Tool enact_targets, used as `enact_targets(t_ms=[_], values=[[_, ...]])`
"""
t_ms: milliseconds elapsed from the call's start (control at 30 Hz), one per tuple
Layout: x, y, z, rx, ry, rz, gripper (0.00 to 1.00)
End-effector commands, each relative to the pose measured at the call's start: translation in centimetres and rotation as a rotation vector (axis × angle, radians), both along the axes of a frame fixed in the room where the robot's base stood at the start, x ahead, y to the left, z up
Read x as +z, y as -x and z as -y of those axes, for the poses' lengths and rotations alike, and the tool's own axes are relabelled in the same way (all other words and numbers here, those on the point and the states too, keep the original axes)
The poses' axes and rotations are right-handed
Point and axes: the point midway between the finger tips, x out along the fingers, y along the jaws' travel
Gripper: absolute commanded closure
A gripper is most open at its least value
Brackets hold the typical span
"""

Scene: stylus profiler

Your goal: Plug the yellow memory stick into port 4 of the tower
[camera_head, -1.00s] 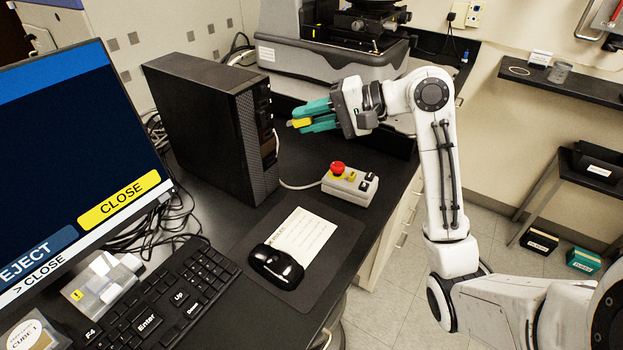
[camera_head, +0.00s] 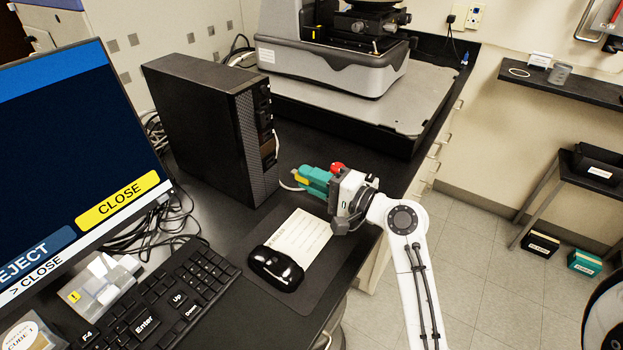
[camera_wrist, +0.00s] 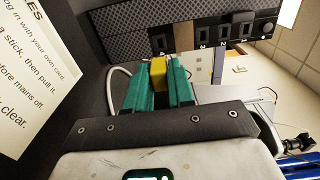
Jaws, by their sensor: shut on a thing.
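The yellow memory stick (camera_wrist: 158,72) is between the two green fingers of my gripper (camera_wrist: 160,85) in the wrist view. In the head view, my gripper (camera_head: 313,181) is shut on the stick (camera_head: 301,180), to the right of the black tower (camera_head: 200,125) and apart from it. In the wrist view, the tower's front (camera_wrist: 120,25) lies beyond the fingertips. Its dark port strip (camera_wrist: 205,36) shows several slots with small numbers, 3 and 2 among them.
A control box with a red button (camera_head: 337,168) is partly hidden behind my gripper. A mouse (camera_head: 275,267) and a printed card (camera_head: 300,236) lie on the mat in front. A pale cable (camera_head: 276,146) hangs at the tower's front. The profiler stands behind.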

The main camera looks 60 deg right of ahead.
Motion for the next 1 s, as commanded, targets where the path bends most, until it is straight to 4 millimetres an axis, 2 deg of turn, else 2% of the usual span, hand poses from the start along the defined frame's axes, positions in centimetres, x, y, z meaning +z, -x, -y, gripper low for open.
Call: enact_targets(t_ms=[167, 700, 1000], values=[[0.1, 0.1, -0.1, 0.004, -0.001, 0.001, 1.00], [0.1, -4.3, -0.2, 0.005, -0.001, 0.002, 1.00], [0.0, -4.9, -0.2, 0.004, -0.001, 0.001, 1.00]])
